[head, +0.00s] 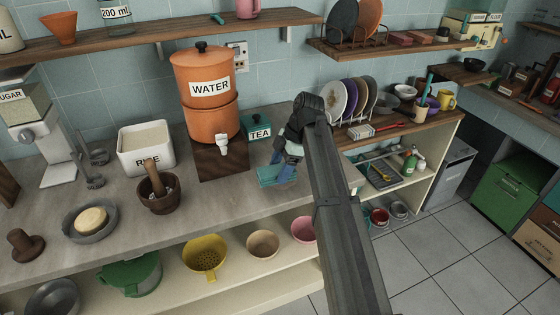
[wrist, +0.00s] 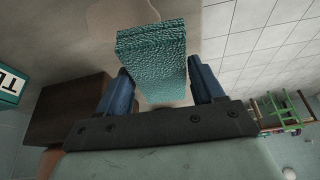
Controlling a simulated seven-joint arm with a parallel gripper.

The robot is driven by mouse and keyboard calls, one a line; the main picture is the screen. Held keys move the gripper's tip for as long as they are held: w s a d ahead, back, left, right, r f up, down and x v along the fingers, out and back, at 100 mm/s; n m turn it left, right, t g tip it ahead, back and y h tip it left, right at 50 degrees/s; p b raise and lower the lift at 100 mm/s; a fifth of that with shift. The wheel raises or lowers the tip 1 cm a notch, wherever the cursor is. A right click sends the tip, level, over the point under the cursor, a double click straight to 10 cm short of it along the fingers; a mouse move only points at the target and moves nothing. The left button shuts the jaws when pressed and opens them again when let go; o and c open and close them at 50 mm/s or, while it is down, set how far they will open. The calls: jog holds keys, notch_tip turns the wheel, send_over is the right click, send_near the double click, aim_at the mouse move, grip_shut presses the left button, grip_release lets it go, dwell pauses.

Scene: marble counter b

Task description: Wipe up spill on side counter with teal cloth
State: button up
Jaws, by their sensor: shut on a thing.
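The teal cloth (head: 270,178) is a thick, textured block at the front part of the grey counter, in front of the tea box. It also shows in the wrist view (wrist: 152,48). My gripper (head: 285,165) is shut on the cloth, with one blue finger on each side of it. The cloth is near the counter top; I cannot tell whether it touches. In the wrist view a pale brownish patch, seemingly the spill (wrist: 118,18), lies on the counter beyond and partly behind the cloth. In the head view I cannot make out the spill.
The orange water dispenser (head: 207,85) on its wooden stand (head: 222,160) and the teal tea box (head: 257,128) stand close behind and left. A mortar (head: 160,195) stands further left. A dish rack with plates (head: 355,97) is to the right. The counter's front edge is close.

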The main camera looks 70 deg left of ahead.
aim_at(293, 184)
jog(key=shift+f, duration=0.95)
notch_tip(293, 184, down, 3)
jog(key=shift+r, duration=0.1)
jog(key=a, duration=0.6)
jog(key=shift+a+f, duration=0.25)
jog(key=shift+a, duration=0.15)
jog(key=shift+c, duration=0.3)
jog(key=shift+w+a, duration=0.15)
jog(key=shift+a, duration=0.1)
jog(key=w, duration=0.2)
jog(key=shift+w+d, duration=0.1)
jog(key=shift+w, duration=0.2)
jog(key=shift+w+d, duration=0.2)
jog(key=shift+w, duration=0.1)
jog(key=d, duration=0.7)
jog(key=shift+s, duration=0.1)
jog(key=w, duration=0.2)
jog(key=shift+w+a, duration=0.2)
jog(key=shift+w, duration=0.1)
jog(key=shift+w+a, duration=0.15)
jog(key=shift+a, duration=0.95)
jog(key=shift+w+a, duration=0.2)
jog(key=shift+a, duration=0.95)
jog(key=shift+w+a, duration=0.15)
jog(key=shift+a, duration=0.95)
jog(key=shift+a+r, duration=0.15)
jog(key=shift+a, duration=0.05)
notch_tip(293, 184, up, 8)
